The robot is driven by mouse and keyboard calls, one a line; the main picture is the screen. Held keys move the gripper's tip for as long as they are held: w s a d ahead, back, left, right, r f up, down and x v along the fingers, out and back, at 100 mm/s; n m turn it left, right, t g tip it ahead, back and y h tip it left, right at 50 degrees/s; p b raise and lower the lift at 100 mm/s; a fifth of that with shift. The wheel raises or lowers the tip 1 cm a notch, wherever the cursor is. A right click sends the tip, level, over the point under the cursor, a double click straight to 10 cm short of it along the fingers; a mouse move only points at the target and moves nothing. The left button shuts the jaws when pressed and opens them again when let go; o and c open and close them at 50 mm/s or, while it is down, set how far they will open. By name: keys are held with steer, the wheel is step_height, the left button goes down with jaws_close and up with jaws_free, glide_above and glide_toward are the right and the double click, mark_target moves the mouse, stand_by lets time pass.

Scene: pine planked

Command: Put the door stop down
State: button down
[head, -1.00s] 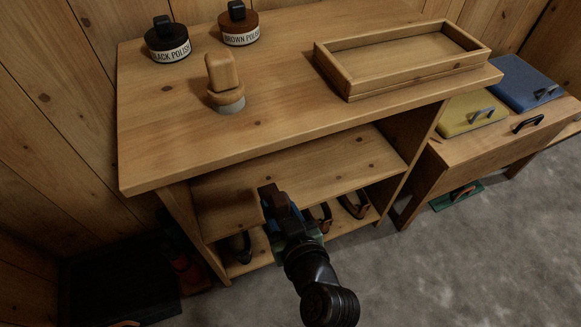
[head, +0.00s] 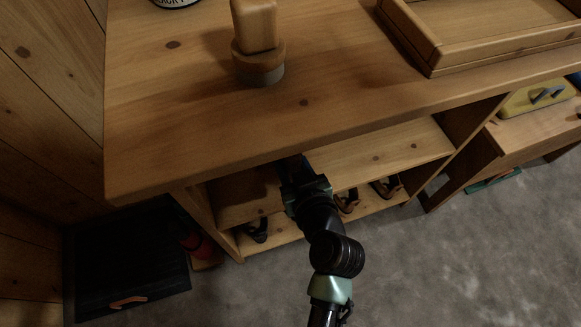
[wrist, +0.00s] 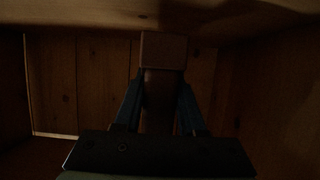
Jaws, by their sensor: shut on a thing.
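The door stop, a dark brown wooden piece with a squared block end, shows in the wrist view (wrist: 163,50). My gripper (wrist: 159,102) is shut on it, one finger on each side of its narrower part. In the head view my gripper (head: 293,170) reaches under the front edge of the bench top (head: 200,130), over the middle shelf (head: 400,150). The bench top hides its front end there, and the door stop is barely visible. The wrist view is dark; I cannot tell whether the door stop touches the shelf.
On the bench top stand a wooden-handled piece with a round grey base (head: 258,60) and a shallow wooden tray (head: 440,50). Several dark items sit on the lower shelf (head: 285,228). A black box (head: 125,265) stands on the floor at left. Plank walls enclose the shelf space.

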steer(key=shift+f+b, duration=0.85)
steer(key=shift+f, duration=1.1)
steer(key=shift+f, duration=0.15)
steer(key=shift+c, duration=2.4)
jaws_free()
steer(key=shift+s+r, duration=0.1)
steer(key=shift+r, duration=0.2)
steer(key=p+v, duration=0.3)
steer(key=v, duration=0.8)
steer(key=shift+s+d, duration=0.15)
steer(key=shift+s, duration=0.25)
